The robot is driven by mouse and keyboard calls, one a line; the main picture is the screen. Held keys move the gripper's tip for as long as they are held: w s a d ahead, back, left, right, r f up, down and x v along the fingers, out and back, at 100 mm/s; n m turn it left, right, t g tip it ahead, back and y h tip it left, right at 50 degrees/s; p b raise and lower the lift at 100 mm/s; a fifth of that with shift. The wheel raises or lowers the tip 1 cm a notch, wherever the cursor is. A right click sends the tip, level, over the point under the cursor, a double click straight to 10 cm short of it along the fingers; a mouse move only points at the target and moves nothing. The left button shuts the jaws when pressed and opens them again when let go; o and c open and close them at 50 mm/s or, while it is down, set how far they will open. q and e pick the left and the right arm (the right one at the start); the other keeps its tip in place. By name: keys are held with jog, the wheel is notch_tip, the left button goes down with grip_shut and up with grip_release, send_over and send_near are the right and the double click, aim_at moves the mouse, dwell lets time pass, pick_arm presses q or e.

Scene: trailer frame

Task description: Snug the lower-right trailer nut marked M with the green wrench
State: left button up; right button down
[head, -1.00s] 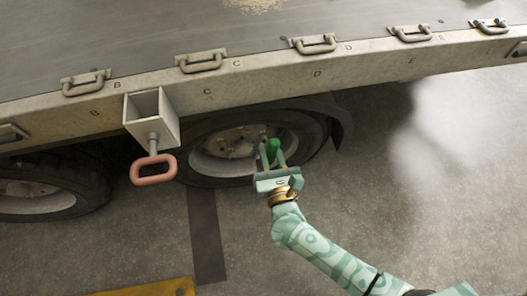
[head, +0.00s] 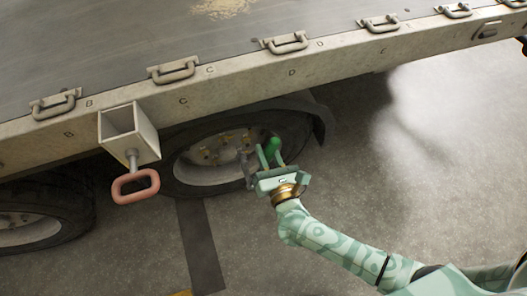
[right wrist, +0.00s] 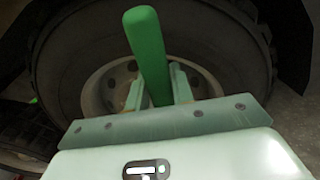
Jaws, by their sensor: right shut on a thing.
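The green wrench (head: 272,146) is held in my right gripper (head: 266,156), with its green handle standing up between the fingers. In the right wrist view the green handle (right wrist: 148,50) rises between both fingers, in front of the wheel. A grey metal part (head: 247,168) shows just left of the gripper, seemingly the wrench's. The trailer wheel (head: 207,174) has several small nuts around its hub (head: 212,152). The M mark is too small to read, and the gripper covers the wheel's right side. My left gripper is out of view.
The trailer deck edge (head: 235,84) with metal handles runs above the wheel. A bracket (head: 128,133) with a red loop handle (head: 135,187) hangs left of the wheel. Another wheel (head: 45,215) is at lower left. The grey floor right of the wheel is clear.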

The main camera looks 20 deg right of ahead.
jog(key=shift+d, duration=0.1)
jog(key=shift+d+f+m, duration=0.25)
jog(key=shift+d+m, duration=0.2)
jog(key=shift+d, duration=0.25)
jog(key=shift+d+f+m, duration=0.2)
jog(key=shift+d+m, duration=0.25)
jog(key=shift+d, duration=0.25)
jog(key=shift+d, duration=0.1)
jog(key=shift+a+r+p, duration=0.1)
jog(key=shift+a+p, duration=0.3)
jog(key=shift+p, duration=0.1)
jog(key=shift+d, duration=0.1)
